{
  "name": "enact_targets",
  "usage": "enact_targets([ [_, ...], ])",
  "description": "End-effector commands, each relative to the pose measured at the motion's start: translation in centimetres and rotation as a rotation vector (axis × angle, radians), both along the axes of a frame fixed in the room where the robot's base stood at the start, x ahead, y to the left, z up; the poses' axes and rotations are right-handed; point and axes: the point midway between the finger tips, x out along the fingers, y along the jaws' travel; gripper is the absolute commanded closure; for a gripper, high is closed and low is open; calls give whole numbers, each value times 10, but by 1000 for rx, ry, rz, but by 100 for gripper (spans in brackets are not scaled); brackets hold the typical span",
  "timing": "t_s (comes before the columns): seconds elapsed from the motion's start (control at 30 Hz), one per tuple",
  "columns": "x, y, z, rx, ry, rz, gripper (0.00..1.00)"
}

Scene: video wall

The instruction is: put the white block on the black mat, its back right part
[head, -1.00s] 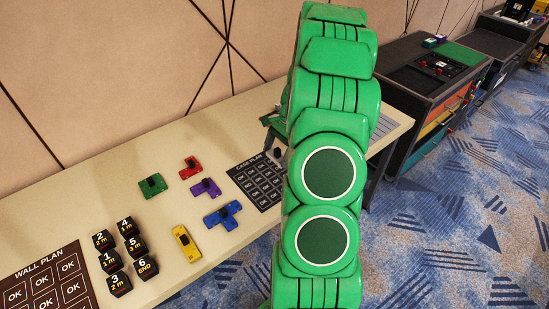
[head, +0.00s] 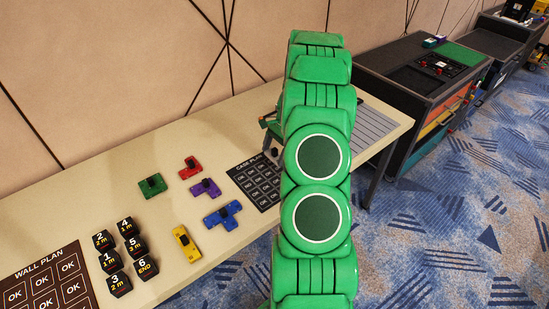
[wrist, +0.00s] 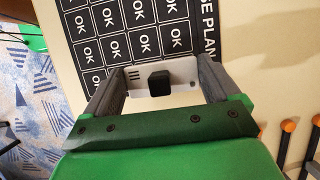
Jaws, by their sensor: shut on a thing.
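The white block (wrist: 184,76) is a flat white piece with a black knob on top. In the wrist view it sits between the two grey fingers of my gripper (wrist: 156,82), which is shut on it. The black mat (head: 241,172), marked CASE PLAN with rows of OK cells, lies on the table. In the wrist view the mat (wrist: 108,49) spreads beyond the block, and the block overlaps its near edge in the picture. I cannot tell how high the block is.
Green (head: 152,185), red (head: 190,167), purple (head: 205,187), blue (head: 222,215) and yellow (head: 186,243) pieces lie left of the mat. Several numbered black blocks (head: 117,285) and the WALL PLAN board (head: 45,283) are further left. Orange-tipped sticks (wrist: 289,125) lie right in the wrist view.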

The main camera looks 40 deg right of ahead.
Motion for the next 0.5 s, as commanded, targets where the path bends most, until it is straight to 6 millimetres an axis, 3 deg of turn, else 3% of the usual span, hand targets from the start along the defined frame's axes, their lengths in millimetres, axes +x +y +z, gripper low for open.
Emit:
enact_targets([
  [0.3,2,-1,-33,3,3,-1,50],
  [0.5,3,-2,-35,1,0,-1,50],
])
